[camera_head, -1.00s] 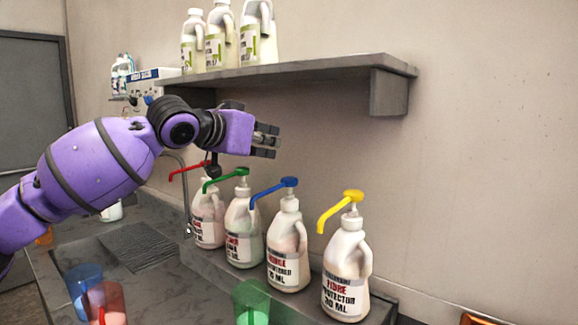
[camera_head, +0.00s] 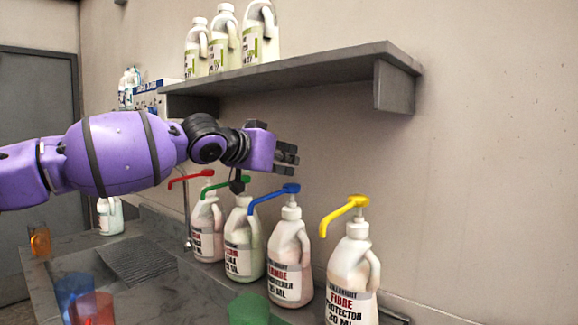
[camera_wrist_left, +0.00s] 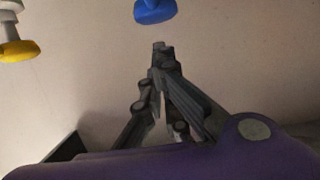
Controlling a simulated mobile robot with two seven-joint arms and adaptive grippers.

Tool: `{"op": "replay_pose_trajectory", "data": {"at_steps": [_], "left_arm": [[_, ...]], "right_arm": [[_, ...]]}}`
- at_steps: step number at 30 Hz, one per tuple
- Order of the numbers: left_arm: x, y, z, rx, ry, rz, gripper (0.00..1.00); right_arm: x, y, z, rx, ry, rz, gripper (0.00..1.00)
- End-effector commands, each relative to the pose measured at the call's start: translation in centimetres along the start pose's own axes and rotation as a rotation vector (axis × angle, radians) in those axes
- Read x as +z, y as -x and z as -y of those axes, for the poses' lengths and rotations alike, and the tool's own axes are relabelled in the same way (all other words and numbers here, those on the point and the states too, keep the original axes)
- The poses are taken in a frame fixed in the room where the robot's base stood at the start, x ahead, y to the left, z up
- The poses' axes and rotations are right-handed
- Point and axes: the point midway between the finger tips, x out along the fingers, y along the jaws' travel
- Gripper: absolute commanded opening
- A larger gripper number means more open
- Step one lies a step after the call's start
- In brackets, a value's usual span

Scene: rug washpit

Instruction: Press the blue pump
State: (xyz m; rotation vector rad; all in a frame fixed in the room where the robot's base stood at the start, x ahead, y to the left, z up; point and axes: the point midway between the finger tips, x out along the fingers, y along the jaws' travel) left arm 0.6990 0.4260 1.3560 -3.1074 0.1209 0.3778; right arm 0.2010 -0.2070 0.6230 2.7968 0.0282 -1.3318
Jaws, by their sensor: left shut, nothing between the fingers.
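The blue pump (camera_head: 275,195) tops a white bottle (camera_head: 289,262), third from the left in a row of white pump bottles on the counter. My left gripper (camera_head: 291,154) is shut and empty. In the head view it appears just above the blue pump head, apart from it by a small gap. In the left wrist view the closed fingertips (camera_wrist_left: 162,48) point toward the blue pump head (camera_wrist_left: 155,10), which shows at the top edge, a little beyond them. My right gripper is in neither view.
A red pump (camera_head: 191,178) and a green pump (camera_head: 222,186) stand left of the blue one; a yellow pump (camera_head: 345,212) stands right. A shelf (camera_head: 300,70) with bottles overhangs behind. Coloured cups, including a blue one (camera_head: 73,290), stand in front.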

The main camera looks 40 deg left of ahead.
Motion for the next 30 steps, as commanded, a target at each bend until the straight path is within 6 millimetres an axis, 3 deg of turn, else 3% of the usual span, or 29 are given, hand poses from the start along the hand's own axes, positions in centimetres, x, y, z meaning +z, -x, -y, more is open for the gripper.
{"op": "replay_pose_trajectory", "data": {"at_steps": [4,16,25,30], "left_arm": [[0.9,-0.2,0.0,0.001,0.000,0.001,0.00],[1.6,-0.4,0.0,0.000,0.001,0.004,0.00],[3.7,-0.8,0.0,0.004,0.003,0.003,0.00],[4.7,-1.1,-0.1,0.001,0.001,0.006,0.00]], "right_arm": [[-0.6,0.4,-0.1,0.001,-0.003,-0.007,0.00],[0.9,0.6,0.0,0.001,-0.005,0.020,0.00],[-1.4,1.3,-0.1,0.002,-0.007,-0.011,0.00],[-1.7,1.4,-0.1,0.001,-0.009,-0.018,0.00]]}}
